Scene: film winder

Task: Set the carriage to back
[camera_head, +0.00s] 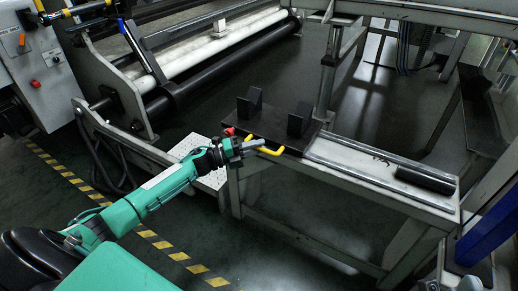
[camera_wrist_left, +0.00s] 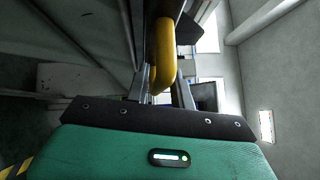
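The carriage (camera_head: 270,125) is a dark plate with two black upright brackets, sitting at the left part of a pale rail bench. Yellow handles stick out from its front edge; the nearer yellow handle (camera_head: 268,151) is by my left gripper (camera_head: 256,145). In the left wrist view the yellow handle (camera_wrist_left: 164,55) runs down between the two fingers of the left gripper (camera_wrist_left: 162,92). The fingers stand apart on either side of it, and a firm grip does not show. My right gripper is in neither view.
The rail (camera_head: 365,172) runs right from the carriage to a black cylinder (camera_head: 425,180) at its end. A red knob (camera_head: 229,131) is close to my left wrist. Behind stands a machine with a white roller (camera_head: 220,45). Yellow-black tape (camera_head: 180,256) marks the floor.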

